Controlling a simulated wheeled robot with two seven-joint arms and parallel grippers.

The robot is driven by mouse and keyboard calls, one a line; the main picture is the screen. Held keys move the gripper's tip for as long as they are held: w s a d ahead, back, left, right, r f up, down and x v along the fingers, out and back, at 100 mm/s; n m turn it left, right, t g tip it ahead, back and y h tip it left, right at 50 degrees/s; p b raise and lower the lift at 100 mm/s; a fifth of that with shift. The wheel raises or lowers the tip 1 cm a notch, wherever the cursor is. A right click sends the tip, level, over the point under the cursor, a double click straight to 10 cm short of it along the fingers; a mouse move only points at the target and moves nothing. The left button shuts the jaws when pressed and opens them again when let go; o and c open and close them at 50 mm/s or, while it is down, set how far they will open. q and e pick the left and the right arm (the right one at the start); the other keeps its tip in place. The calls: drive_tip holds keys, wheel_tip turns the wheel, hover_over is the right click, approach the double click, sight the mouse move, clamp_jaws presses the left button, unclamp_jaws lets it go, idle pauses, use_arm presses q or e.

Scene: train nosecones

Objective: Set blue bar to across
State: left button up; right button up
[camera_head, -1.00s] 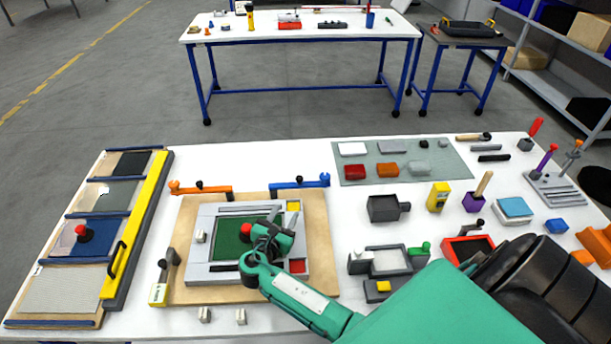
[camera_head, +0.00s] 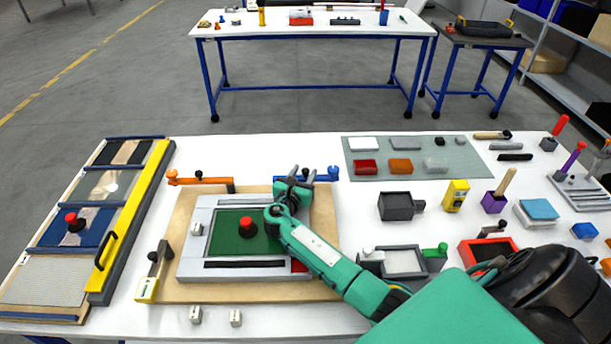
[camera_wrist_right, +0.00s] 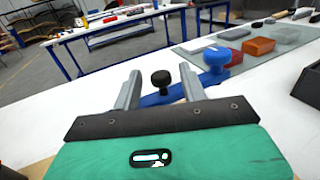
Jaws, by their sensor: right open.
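The blue bar (camera_head: 322,176) lies left to right along the back edge of the wooden board (camera_head: 175,225), right of the middle. Its blue end knob (camera_head: 333,172) is on the right and also shows in the right wrist view (camera_wrist_right: 217,57). My right gripper (camera_head: 300,174) is over the bar's left part and hides some of it. In the right wrist view its two fingers are apart, with the black knob (camera_wrist_right: 160,79) seen between them and clear of both. The blue bar passes beyond the fingertips there (camera_wrist_right: 208,78). My left gripper is out of view.
An orange bar (camera_head: 205,181) lies to the left along the same board edge. A grey frame (camera_head: 190,262) with a green panel (camera_head: 226,242) and red knob (camera_head: 247,224) sits on the board. A grey-green mat (camera_head: 390,182) with several blocks is at right.

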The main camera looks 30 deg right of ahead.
drive_tip(key=shift+x, duration=0.85)
drive_tip(key=shift+w+d, duration=0.1)
clamp_jaws()
drive_tip(key=shift+s+a+m+g+h, duration=0.35)
drive_tip(key=shift+s+m+g+h, duration=0.2)
drive_tip(key=shift+m+g, duration=0.4)
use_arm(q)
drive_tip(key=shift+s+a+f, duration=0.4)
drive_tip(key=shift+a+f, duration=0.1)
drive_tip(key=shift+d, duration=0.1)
use_arm(e)
unclamp_jaws()
